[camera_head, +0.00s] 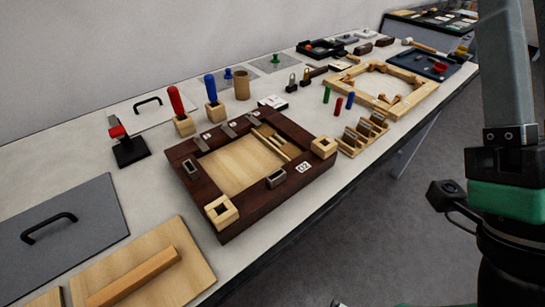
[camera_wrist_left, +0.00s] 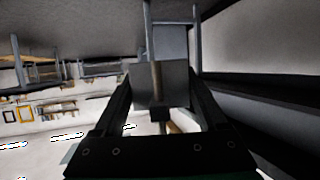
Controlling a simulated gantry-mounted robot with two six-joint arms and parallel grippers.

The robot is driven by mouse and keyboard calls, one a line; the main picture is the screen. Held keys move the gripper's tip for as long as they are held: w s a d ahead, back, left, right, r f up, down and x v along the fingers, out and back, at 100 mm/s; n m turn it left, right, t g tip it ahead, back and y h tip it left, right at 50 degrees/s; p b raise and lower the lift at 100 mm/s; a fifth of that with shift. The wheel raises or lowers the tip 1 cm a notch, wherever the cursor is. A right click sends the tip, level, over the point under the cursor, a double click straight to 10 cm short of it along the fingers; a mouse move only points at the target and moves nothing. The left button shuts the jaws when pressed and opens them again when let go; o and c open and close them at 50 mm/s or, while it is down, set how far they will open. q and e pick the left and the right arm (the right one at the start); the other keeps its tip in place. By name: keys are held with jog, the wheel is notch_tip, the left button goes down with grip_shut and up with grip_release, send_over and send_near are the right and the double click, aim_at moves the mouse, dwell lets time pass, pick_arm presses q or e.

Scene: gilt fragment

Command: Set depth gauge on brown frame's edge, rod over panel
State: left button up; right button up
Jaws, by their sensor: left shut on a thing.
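The brown frame (camera_head: 262,205) lies on the bench in the head view, around a pale wooden panel (camera_head: 240,167). Metal clips sit along its edges, and pale wooden blocks sit at two corners. My left gripper (camera_wrist_left: 160,108) shows only in the left wrist view. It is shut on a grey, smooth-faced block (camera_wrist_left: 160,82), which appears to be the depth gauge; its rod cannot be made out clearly. The brown frame cannot be made out in the wrist view. My right gripper is not in view; an arm of mine shows at the right of the head view.
A black stand with a red part (camera_head: 125,145) is left of the frame. Red and blue handles (camera_head: 210,88) stand in wooden blocks behind it. A grey board with a handle (camera_head: 60,235) lies at left. A pale wooden frame (camera_head: 425,88) lies farther right.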

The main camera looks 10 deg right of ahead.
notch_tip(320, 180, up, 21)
jog(key=p, duration=2)
